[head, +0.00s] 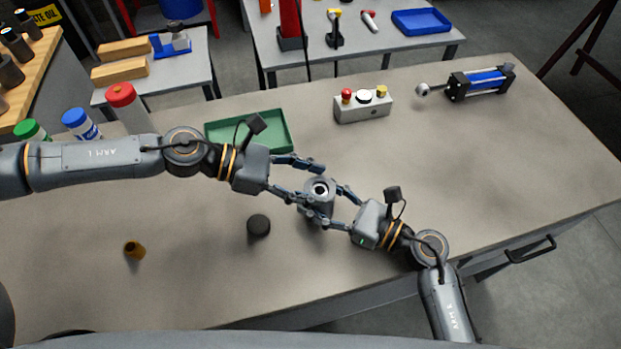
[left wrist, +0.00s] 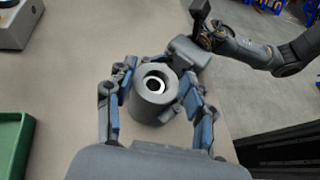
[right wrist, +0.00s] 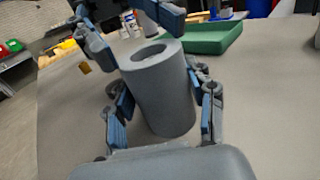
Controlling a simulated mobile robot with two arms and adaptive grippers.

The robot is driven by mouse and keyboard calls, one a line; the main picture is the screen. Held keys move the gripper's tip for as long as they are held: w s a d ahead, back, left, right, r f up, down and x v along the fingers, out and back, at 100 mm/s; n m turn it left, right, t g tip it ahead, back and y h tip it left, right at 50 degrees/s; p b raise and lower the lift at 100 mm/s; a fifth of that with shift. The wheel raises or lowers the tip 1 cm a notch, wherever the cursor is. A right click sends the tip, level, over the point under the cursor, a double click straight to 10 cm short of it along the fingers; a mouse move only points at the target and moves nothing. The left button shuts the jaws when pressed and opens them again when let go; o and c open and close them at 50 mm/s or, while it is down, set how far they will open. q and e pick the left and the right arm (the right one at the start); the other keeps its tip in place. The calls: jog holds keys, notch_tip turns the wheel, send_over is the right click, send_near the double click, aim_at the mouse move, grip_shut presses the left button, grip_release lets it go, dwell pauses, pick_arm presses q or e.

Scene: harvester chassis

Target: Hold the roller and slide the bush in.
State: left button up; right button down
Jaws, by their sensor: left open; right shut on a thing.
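The roller (head: 319,198) is a grey upright cylinder with a round hole in its top end. My right gripper (head: 333,207) is shut on it from the right; the right wrist view shows the roller (right wrist: 160,88) between its fingers. My left gripper (head: 316,186) is open, its fingers spread at either side of the roller's upper part. In the left wrist view the roller (left wrist: 153,90) lies between those fingers, and contact is unclear. The bush (head: 134,250), small and bronze-brown, stands on the table at the left, away from both grippers.
A black round piece (head: 258,226) lies left of the roller. A green tray (head: 280,148) is behind my left gripper. A button box (head: 363,106) and a blue cylinder unit (head: 480,82) stand further back. Bottles stand at the back left. The front left table is mostly clear.

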pick_arm(q)
jog(key=shift+a, duration=0.1)
jog(key=v, duration=1.1)
jog(key=shift+a+r, duration=0.15)
jog(key=shift+a, duration=0.25)
pick_arm(e)
jog(key=shift+c, duration=2)
grip_release()
